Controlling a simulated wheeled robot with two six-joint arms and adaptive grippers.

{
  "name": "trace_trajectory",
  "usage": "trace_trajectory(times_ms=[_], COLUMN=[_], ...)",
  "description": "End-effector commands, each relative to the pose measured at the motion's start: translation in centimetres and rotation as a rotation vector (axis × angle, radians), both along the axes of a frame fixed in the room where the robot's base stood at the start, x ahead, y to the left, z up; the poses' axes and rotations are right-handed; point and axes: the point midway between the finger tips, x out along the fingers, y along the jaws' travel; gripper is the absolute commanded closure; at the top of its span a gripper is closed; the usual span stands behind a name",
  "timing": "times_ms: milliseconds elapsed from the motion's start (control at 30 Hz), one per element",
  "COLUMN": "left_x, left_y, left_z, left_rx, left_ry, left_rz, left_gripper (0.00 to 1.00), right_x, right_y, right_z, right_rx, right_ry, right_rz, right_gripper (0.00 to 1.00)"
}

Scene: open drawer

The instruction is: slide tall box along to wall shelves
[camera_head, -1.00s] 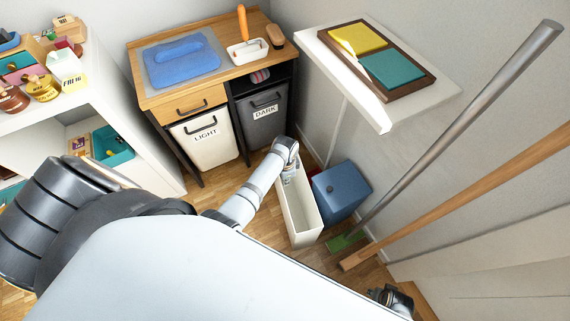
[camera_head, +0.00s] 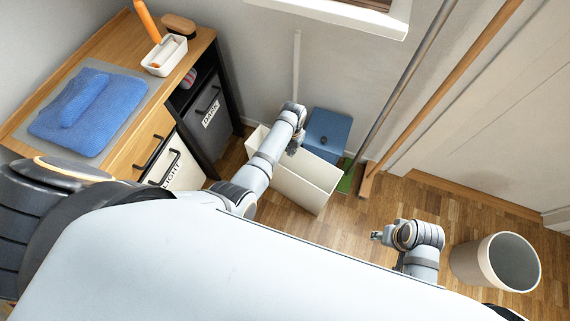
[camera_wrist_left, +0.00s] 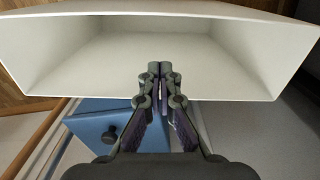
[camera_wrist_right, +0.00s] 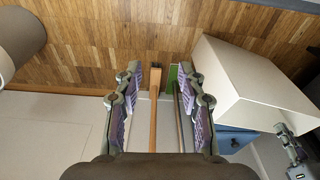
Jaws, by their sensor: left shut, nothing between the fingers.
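The tall box (camera_head: 308,183) is cream-white, narrow and open-topped. It stands on the wood floor in the head view, in front of the blue bin. My left gripper (camera_head: 296,147) is at the box's far side, next to the bin. In the left wrist view its shut, empty fingertips (camera_wrist_left: 160,70) overlap the box's open inside (camera_wrist_left: 110,50); I cannot tell whether they touch it. My right gripper (camera_head: 377,236) is apart from the box, over the floor. In the right wrist view it is open and empty (camera_wrist_right: 158,75), with the box (camera_wrist_right: 245,85) at right. The wall shelves are out of view.
The blue bin (camera_head: 327,130) stands against the wall behind the box. Two long poles (camera_head: 437,95) lean right of it. A wastebasket (camera_head: 496,262) stands at far right. The wooden cabinet (camera_head: 150,125) is at left. Floor (camera_head: 340,235) in front of the box is clear.

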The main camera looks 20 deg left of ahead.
Motion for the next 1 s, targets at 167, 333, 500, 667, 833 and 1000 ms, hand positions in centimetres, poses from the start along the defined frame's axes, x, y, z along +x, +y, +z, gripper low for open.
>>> trace_trajectory(times_ms=[167,333,500,667,833,1000], left_x=[-0.1,-0.1,-0.3,-2.9,-3.9,-4.1], left_y=[0.1,0.1,0.2,0.6,0.9,0.9], left_z=[-3.4,-7.3,-10.4,-9.6,-9.5,-9.6], left_rx=[0.001,0.002,0.001,0.000,0.000,0.000], left_ry=[0.003,0.003,0.002,0.001,0.000,0.001], left_rz=[-0.001,-0.002,-0.001,0.000,-0.001,-0.002], left_gripper=[1.00,1.00,1.00,1.00,1.00,1.00], right_x=[-0.5,0.2,0.9,0.9,0.8,0.8], right_y=[0.8,1.8,2.6,2.4,2.3,2.3], right_z=[1.1,-2.1,-3.9,-2.6,-2.6,-2.6], right_rx=[0.022,0.065,0.103,0.092,0.090,0.089], right_ry=[-0.023,-0.136,-0.248,-0.221,-0.211,-0.209], right_rz=[0.010,0.011,0.005,0.008,0.009,0.009], right_gripper=[0.60,0.60,0.60,0.60,0.60,0.60])
